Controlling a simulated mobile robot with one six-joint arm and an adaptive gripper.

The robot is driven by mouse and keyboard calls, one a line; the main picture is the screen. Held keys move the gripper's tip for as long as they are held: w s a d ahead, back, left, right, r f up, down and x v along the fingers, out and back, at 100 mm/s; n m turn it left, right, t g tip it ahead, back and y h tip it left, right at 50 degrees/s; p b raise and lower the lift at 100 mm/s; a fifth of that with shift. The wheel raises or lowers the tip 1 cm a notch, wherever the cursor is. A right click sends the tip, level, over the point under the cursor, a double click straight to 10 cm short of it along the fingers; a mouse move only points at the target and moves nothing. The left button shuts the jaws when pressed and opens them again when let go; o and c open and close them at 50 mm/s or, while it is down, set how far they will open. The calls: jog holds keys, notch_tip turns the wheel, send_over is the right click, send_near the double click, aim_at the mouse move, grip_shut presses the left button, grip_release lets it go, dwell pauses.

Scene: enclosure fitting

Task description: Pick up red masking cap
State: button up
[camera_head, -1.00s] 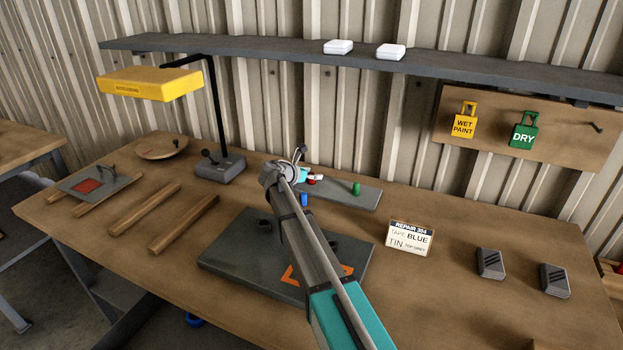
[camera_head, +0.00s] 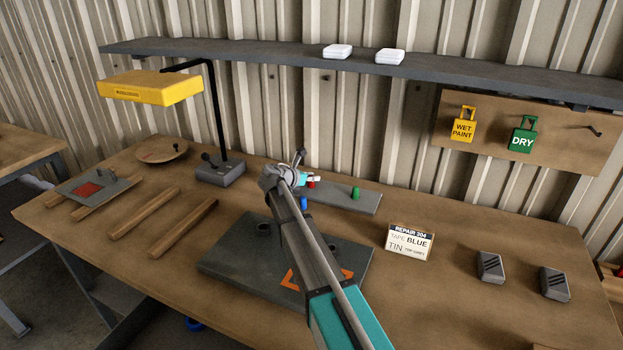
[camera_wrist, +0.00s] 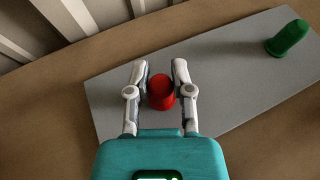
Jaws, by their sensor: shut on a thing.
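The red masking cap (camera_wrist: 160,92) is between the two fingers of my gripper (camera_wrist: 160,80) in the wrist view, over the grey plate (camera_wrist: 225,75). My gripper is shut on the cap. I cannot tell whether the cap still touches the plate. In the head view the cap (camera_head: 311,184) shows as a small red spot beside my gripper (camera_head: 309,179), and the arm hides part of the area. A green cap (camera_wrist: 287,38) stands on the same plate to the right; it also shows in the head view (camera_head: 355,192).
A blue cap (camera_head: 304,202) stands near the plate's front left, close to my arm. A dark panel (camera_head: 225,256) with an orange mark lies under the arm. A lamp (camera_head: 150,86) stands left.

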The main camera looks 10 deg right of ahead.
jog(key=shift+r+p, duration=1.45)
jog(key=shift+r, duration=0.1)
jog(key=s+r+p, duration=0.2)
jog(key=r+p, duration=0.1)
jog(key=s+r+p, duration=0.2)
jog(key=r, duration=0.1)
jog(key=shift+s+p, duration=0.4)
jog(key=shift+s+r+p, duration=0.6)
jog(key=shift+s+p, duration=0.05)
jog(key=shift+s, duration=0.9)
jog(key=shift+s+r+p, duration=0.65)
jog(key=shift+s, duration=0.85)
jog(key=shift+s+r+p, duration=0.6)
jog(key=shift+s+p, duration=0.05)
jog(key=shift+s, duration=0.9)
